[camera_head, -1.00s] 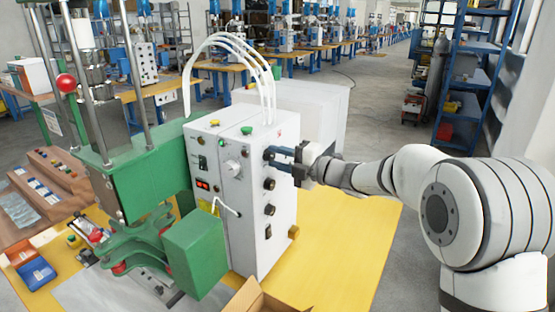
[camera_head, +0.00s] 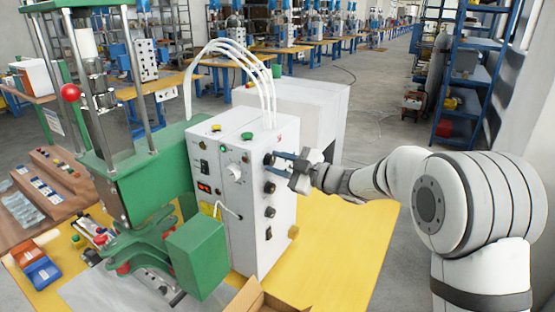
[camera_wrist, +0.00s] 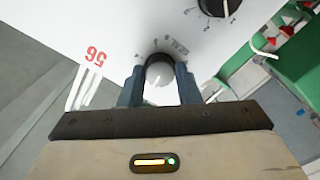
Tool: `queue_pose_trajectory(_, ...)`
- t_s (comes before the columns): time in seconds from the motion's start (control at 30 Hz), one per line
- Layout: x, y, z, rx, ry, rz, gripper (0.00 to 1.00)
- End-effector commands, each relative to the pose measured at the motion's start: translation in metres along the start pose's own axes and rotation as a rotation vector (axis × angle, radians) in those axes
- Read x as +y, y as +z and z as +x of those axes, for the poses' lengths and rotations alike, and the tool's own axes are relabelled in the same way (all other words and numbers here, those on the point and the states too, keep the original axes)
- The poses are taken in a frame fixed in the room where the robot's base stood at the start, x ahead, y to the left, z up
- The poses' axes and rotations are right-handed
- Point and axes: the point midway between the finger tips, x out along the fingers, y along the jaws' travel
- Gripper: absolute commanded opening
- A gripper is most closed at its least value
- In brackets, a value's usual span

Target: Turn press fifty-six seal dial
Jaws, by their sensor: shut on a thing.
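The press's white control box (camera_head: 230,190) stands on the yellow table. Its right-hand face carries a column of dark knobs. My gripper (camera_head: 274,162) reaches this face from the right, at the top knob. In the wrist view, the seal dial (camera_wrist: 160,73) has a grey face and dark rim, with small "SEAL" lettering beside it. My gripper's two fingers (camera_wrist: 160,86) lie on either side of the dial, shut on it. A red "56" (camera_wrist: 94,56) shows upside down on the panel. The finger contact is too small to see in the head view.
Another black dial (camera_wrist: 218,5) sits near the wrist view's top edge. White hoses (camera_head: 240,62) arch above the box. The green press (camera_head: 140,175) stands to the left. An open cardboard box (camera_head: 262,298) is at the front. The yellow tabletop (camera_head: 340,240) is clear on the right.

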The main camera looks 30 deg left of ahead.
Motion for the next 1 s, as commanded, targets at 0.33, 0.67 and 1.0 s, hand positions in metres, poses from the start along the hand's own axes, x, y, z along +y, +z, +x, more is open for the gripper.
queue_pose_trajectory(0.33, -0.0028, 0.0039, -0.0012, -0.007, -0.003, 0.114, 0.07)
queue_pose_trajectory(0.67, -0.0032, 0.0044, -0.0014, -0.007, -0.003, 0.126, 0.07)
queue_pose_trajectory(1.0, -0.0021, 0.0032, -0.0011, -0.005, -0.002, 0.124, 0.45)
